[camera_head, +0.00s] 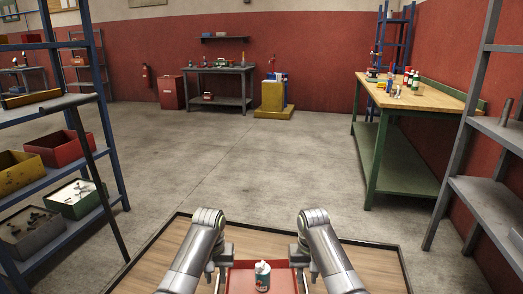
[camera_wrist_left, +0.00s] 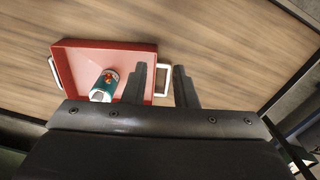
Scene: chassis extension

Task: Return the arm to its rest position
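My left gripper (camera_head: 220,277) and my right gripper (camera_head: 305,270) are low in the head view, on either side of a red tray (camera_head: 281,268). A white and teal bottle or can (camera_head: 262,276) is in the tray. In the left wrist view the left gripper's dark fingers (camera_wrist_left: 165,72) are apart, with a gap between them. A white tray handle (camera_wrist_left: 164,82) shows in that gap, without visible contact. The red tray (camera_wrist_left: 85,55) and the can (camera_wrist_left: 103,88), tilted in this view, lie to the left. The right gripper's fingers are too small to judge.
The tray is over a wood-coloured surface (camera_head: 150,268) with a dark rim. A shelf with bins (camera_head: 65,147) stands left, a grey rack (camera_head: 485,190) right. The concrete floor (camera_head: 240,160) ahead is clear.

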